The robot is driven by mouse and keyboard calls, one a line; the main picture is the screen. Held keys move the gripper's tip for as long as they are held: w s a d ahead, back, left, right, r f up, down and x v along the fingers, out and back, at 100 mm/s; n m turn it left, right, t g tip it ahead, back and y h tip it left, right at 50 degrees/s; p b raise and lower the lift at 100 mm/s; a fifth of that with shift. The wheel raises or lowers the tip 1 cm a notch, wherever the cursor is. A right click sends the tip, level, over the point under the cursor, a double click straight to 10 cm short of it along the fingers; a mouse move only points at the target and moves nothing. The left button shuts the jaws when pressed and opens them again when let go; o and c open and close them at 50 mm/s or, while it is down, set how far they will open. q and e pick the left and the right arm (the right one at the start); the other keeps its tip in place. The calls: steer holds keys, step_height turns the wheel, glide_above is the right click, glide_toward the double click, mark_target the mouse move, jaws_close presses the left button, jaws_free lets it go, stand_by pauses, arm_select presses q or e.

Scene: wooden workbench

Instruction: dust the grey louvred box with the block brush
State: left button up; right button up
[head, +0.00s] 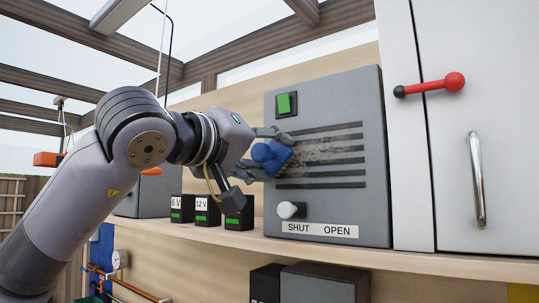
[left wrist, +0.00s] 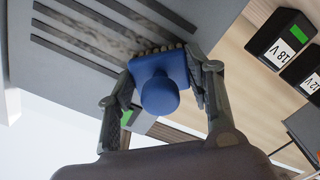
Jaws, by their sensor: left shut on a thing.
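The grey louvred box (head: 374,215) stands on a wooden shelf in the head view, with several dark slots across its front. A brownish dust patch (head: 325,151) lies over the middle slots; it also shows in the left wrist view (left wrist: 105,38). My left gripper (head: 268,153) is shut on the blue block brush (head: 264,153). In the left wrist view the brush (left wrist: 158,92) sits between both fingers, its bristles (left wrist: 160,50) towards the louvres at the dust's edge. I cannot tell whether the bristles touch. My right gripper is not in view.
The box carries a green switch (head: 287,103), a white knob (head: 291,210) and a SHUT/OPEN label (head: 320,230). Black battery blocks (head: 207,211) stand left of it on the shelf (head: 420,258). A white cabinet (head: 480,90) with a red-knobbed lever (head: 430,86) stands right.

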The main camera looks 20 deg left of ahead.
arm_select(q)
steer(key=shift+s+d+r+b, duration=0.15)
steer(key=shift+s+d, duration=0.55)
steer(key=shift+d, duration=1.2)
steer(key=shift+s+d+b, duration=0.1)
steer(key=shift+s+d, duration=0.6)
steer(key=shift+d, duration=1.25)
steer(key=shift+s+d+r+b, duration=0.15)
steer(key=shift+s+d, duration=0.55)
steer(key=shift+d, duration=1.2)
steer(key=shift+s+d+f, duration=0.1)
steer(key=shift+d, duration=0.25)
steer(key=shift+w+a, duration=0.3)
steer(key=shift+a, duration=0.55)
steer(key=shift+w+a, duration=0.3)
steer(key=shift+a, duration=0.5)
steer(key=shift+w+a, duration=0.3)
steer(key=shift+a, duration=0.55)
steer(key=shift+w+a, duration=0.45)
steer(key=shift+a, duration=0.8)
steer(key=shift+w+a, duration=0.45)
steer(key=shift+a, duration=0.75)
steer(key=shift+w+a, duration=0.45)
steer(key=shift+a, duration=0.8)
steer(key=shift+s+a+f, duration=0.1)
steer(key=shift+s, duration=0.8)
steer(key=shift+b+v, duration=0.6)
steer(key=shift+v, duration=1.5)
steer(key=shift+a, duration=0.1)
